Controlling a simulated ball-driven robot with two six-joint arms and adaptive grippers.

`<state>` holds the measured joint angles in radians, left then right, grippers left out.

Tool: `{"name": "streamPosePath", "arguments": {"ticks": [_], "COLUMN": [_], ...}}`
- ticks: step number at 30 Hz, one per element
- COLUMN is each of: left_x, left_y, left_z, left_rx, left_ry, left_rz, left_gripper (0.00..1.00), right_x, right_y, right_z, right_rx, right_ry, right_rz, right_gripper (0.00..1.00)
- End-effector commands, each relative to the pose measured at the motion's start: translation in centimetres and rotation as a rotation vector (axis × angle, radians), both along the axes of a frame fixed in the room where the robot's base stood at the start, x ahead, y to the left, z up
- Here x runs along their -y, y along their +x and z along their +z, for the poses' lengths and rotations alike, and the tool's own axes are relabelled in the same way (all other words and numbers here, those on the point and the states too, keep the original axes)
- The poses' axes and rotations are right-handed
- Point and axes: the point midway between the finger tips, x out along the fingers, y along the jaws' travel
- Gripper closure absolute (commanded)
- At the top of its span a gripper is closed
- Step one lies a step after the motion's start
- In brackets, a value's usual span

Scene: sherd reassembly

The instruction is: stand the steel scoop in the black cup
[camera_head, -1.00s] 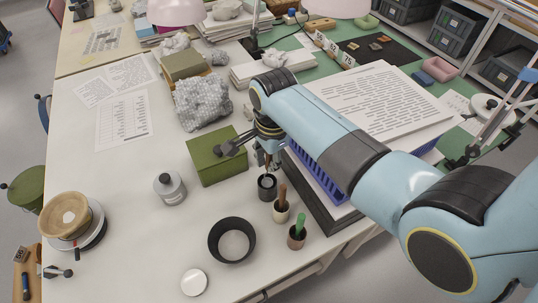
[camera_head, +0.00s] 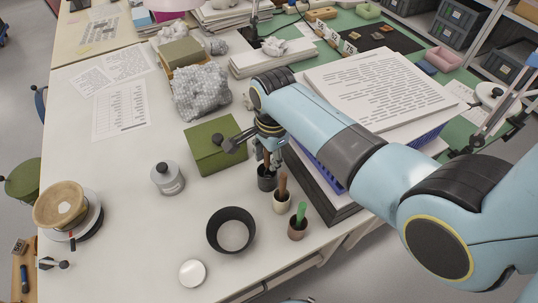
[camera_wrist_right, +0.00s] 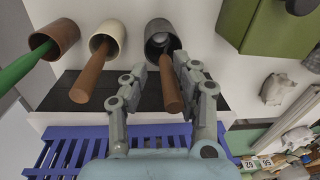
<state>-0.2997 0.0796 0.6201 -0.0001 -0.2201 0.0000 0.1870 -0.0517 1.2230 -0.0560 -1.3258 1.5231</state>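The black cup (camera_head: 266,183) stands on the white table in front of the green box; it also shows at the top of the right wrist view (camera_wrist_right: 152,30). The steel scoop (camera_wrist_right: 170,88) is in it, with its wooden handle sticking up out of the mouth and its grey metal end inside. My right gripper (camera_wrist_right: 159,72) is around the handle, one finger on each side, with a visible gap on the left; it looks open. In the head view it is right above the cup (camera_head: 268,160). My left gripper is not in view.
A cream cup (camera_head: 283,204) with a brown-handled tool and a brown cup (camera_head: 297,229) with a green-handled tool stand close by. The table's left part is mostly free.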

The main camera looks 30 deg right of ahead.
Motion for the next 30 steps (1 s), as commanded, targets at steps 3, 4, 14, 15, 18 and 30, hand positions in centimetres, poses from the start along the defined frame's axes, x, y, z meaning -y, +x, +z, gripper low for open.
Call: {"name": "streamPosePath", "arguments": {"ticks": [3,4,14,15,18,30], "left_x": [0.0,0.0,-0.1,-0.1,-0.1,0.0], "left_y": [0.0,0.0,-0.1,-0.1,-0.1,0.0], "left_z": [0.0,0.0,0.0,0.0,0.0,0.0], "left_rx": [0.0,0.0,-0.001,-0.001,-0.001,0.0], "left_ry": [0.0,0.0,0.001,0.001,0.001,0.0], "left_rz": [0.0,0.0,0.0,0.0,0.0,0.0], "left_gripper": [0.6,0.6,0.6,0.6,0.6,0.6], "right_x": [0.0,0.0,0.0,0.0,0.0,-0.1], "right_y": [0.0,0.0,0.0,-0.1,-0.2,-0.9], "right_z": [0.0,0.0,1.0,1.6,3.7,11.2], "right_rx": [0.0,0.0,0.002,0.004,0.005,0.002], "right_ry": [0.0,0.0,0.0,0.0,0.0,0.001], "right_rz": [0.0,0.0,0.0,0.0,-0.001,0.001], "right_gripper": [0.6,0.6,0.6,0.6,0.6,0.6]}}
